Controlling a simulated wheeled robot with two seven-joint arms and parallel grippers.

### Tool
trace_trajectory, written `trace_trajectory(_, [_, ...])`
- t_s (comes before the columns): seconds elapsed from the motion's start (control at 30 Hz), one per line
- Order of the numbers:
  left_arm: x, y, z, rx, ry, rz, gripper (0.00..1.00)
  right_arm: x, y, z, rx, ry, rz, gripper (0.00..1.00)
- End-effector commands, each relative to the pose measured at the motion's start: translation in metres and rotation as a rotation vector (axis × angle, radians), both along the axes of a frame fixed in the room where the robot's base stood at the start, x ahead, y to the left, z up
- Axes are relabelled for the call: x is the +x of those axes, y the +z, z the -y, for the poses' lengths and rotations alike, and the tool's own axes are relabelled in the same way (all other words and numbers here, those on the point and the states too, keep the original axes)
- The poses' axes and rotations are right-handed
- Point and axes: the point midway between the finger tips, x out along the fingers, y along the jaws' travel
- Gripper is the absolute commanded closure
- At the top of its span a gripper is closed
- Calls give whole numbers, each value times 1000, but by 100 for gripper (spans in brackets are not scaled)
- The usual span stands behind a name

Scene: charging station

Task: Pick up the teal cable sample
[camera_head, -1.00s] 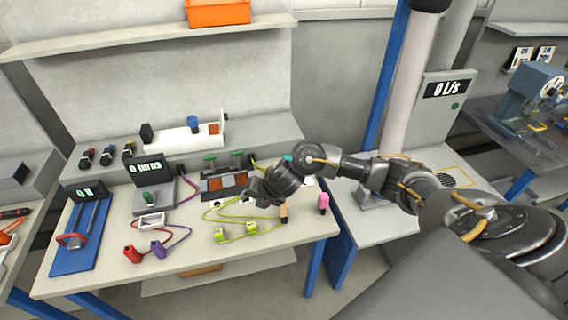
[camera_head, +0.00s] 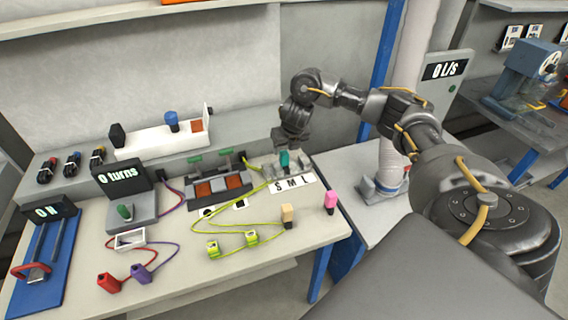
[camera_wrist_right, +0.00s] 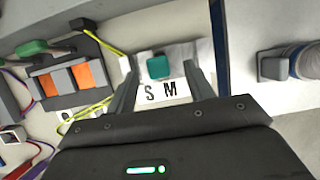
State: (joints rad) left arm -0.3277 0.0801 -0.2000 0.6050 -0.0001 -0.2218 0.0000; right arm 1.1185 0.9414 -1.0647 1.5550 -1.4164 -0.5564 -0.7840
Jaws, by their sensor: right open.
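The teal cable sample (camera_head: 284,161) stands on the back right of the workbench, behind the white card marked S M L (camera_head: 293,183). In the right wrist view the teal sample (camera_wrist_right: 158,67) shows between the two fingers, beyond the S and M letters. My right gripper (camera_head: 290,150) points down right over the sample, with its fingers apart on either side of it. The fingers look clear of the sample, though their exact height is hard to tell. My left gripper is not in view.
A device with orange pads (camera_head: 219,188) and green levers stands just left of the card. A grey column stands at right.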

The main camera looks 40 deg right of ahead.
Motion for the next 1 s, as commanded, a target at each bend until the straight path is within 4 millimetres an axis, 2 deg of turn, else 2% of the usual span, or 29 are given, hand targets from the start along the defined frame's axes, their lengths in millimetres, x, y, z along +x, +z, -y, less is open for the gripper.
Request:
trace_trajectory(0.07, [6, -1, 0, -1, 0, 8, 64, 2, -6, 1, -1, -1, 0, 47])
trace_trajectory(0.2, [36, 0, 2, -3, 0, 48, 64, 4, -8, 1, -1, 0, 2, 47])
trace_trajectory(0.3, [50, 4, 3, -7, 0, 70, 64, 4, -12, 1, -1, 1, -1, 47])
trace_trajectory(0.4, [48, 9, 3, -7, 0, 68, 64, 7, -25, 1, -1, -2, -2, 47])
trace_trajectory(0.63, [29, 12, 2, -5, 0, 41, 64, 18, -54, 3, -1, -1, 0, 47])
trace_trajectory(0.9, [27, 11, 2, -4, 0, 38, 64, 19, -58, 4, -1, 0, 2, 47])
trace_trajectory(0.93, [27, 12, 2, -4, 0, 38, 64, 19, -58, 4, -1, 0, 2, 49])
trace_trajectory(1.0, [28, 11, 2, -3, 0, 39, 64, 19, -58, 4, -1, 0, 2, 58])
